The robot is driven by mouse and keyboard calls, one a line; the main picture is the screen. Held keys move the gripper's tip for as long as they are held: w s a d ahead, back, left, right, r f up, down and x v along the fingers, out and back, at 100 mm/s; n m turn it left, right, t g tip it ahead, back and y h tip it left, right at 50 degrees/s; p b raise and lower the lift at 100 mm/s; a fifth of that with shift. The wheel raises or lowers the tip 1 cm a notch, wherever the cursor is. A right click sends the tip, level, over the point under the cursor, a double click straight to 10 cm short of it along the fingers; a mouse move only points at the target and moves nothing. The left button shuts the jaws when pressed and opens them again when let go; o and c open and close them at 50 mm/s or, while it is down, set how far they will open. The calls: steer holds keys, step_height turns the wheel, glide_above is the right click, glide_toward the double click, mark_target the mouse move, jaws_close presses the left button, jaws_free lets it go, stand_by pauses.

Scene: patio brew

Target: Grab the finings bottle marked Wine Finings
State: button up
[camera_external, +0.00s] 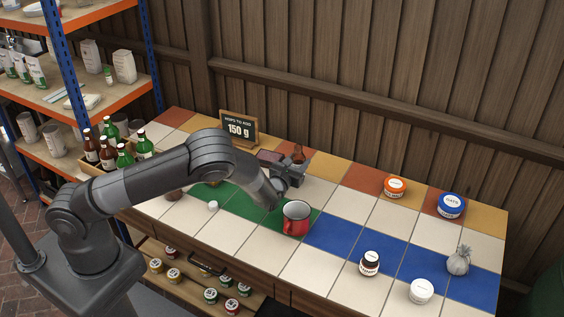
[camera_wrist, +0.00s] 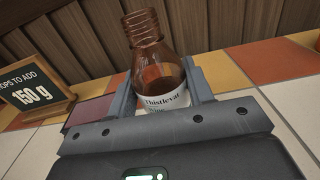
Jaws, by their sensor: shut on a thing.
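A small brown glass bottle (camera_wrist: 149,58) with a white label stands between the two jaws of my gripper (camera_wrist: 160,88) in the wrist view. The label reads "Thistlevat" with a second line mostly hidden by the gripper body. I cannot read "Wine Finings" on it. The bottle has an open-looking neck and dark liquid inside. My gripper is shut on it, with one finger on each side. In the external view the bottle (camera_external: 299,153) shows just behind my gripper (camera_external: 293,168), near the back of the tiled counter.
A "Hops to add 150 g" sign (camera_external: 238,129) stands left of the bottle, with a dark reddish flat thing (camera_external: 269,157) between them. A wooden wall runs behind.

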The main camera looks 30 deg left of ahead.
steer(key=shift+r, duration=0.5)
steer(key=shift+s+d+r, duration=0.1)
steer(key=shift+r, duration=0.8)
steer(key=s+d+r, duration=0.6)
steer(key=s, duration=0.3)
steer(key=shift+s+r, duration=0.2)
steer(key=shift+r, duration=0.1)
steer(key=shift+d, duration=0.1)
steer(key=shift+r, duration=0.1)
